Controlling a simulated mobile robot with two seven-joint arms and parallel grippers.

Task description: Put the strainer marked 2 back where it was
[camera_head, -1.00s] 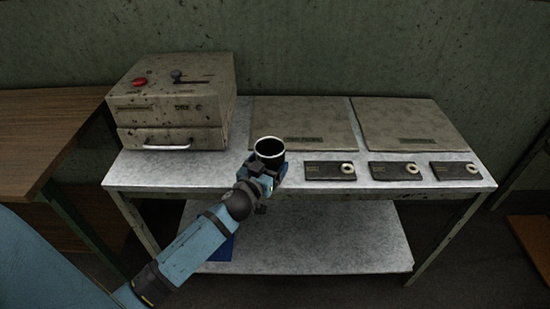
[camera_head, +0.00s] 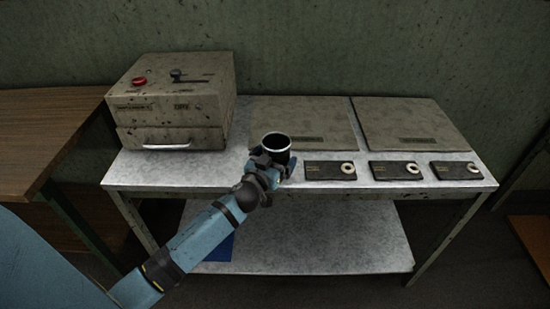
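A dark cup-shaped vessel with a pale rim (camera_head: 276,142), which may be the strainer, is held upright by my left gripper (camera_head: 272,160) near the table's front edge, in front of the left flat panel. The gripper appears closed around its lower side. No number 2 can be read on it. My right gripper is not in view.
The grey metal table (camera_head: 200,172) carries a beige box with a red button (camera_head: 170,100) at left. Two flat panels (camera_head: 305,122) (camera_head: 410,122) lie at the back. Three dark cards with pale rings (camera_head: 330,171) (camera_head: 396,171) (camera_head: 456,170) lie along the front right. A lower shelf (camera_head: 320,240) is mostly bare.

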